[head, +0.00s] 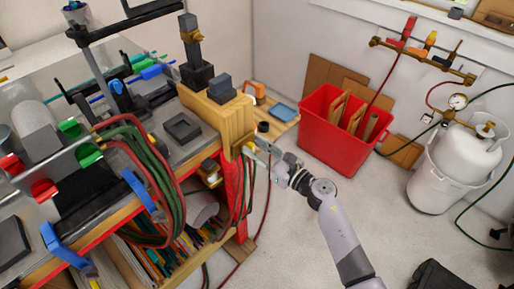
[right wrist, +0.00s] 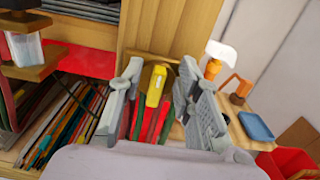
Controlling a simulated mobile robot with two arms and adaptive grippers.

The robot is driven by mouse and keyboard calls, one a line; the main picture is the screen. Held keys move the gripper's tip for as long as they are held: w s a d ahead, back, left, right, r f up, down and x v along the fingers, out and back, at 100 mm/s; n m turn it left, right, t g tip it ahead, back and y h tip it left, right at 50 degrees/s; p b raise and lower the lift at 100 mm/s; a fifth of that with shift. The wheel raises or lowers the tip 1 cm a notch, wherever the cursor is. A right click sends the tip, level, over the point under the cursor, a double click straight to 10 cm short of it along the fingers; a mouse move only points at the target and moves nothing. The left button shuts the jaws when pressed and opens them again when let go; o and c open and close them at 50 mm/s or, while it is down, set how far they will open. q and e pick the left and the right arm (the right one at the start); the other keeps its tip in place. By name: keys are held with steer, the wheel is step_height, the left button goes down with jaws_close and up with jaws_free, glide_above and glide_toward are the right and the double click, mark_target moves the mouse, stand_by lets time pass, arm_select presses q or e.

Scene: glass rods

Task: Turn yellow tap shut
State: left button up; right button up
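A yellow tap handle (right wrist: 155,86) sits between the two fingers of my right gripper (right wrist: 158,92) in the right wrist view, with red and green hoses below it. The grey fingers stand apart on either side with gaps beside the handle, so the gripper looks open. In the head view my right gripper (head: 262,150) is at the end of the workbench, beside a wooden block (head: 222,108). There the handle is hard to make out against the brass fitting and the fingers. My left gripper is not in view.
Red and green hoses (head: 170,185) hang along the bench front above a shelf of coloured rods (head: 165,262). A red bin (head: 335,140) and a white gas cylinder (head: 460,160) stand by the wall. A brass manifold (head: 425,57) is on the wall.

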jaws_close()
steer(key=shift+m, duration=0.3)
stand_by(0.3)
steer(key=m, duration=0.3)
steer(key=shift+w+d+f+p, duration=0.1)
steer(key=shift+w+d+p, duration=0.1)
steer(key=shift+d+p, duration=0.1)
steer(key=m, duration=0.4)
steer(key=shift+w+d+f, duration=0.15)
steer(key=shift+w, duration=0.05)
steer(key=m, duration=0.3)
steer(key=f+m+p, duration=0.1)
steer(key=m, duration=0.6)
steer(key=shift+w+d+f, duration=0.25)
steer(key=shift+d+f, duration=0.05)
steer(key=shift+m, duration=0.3)
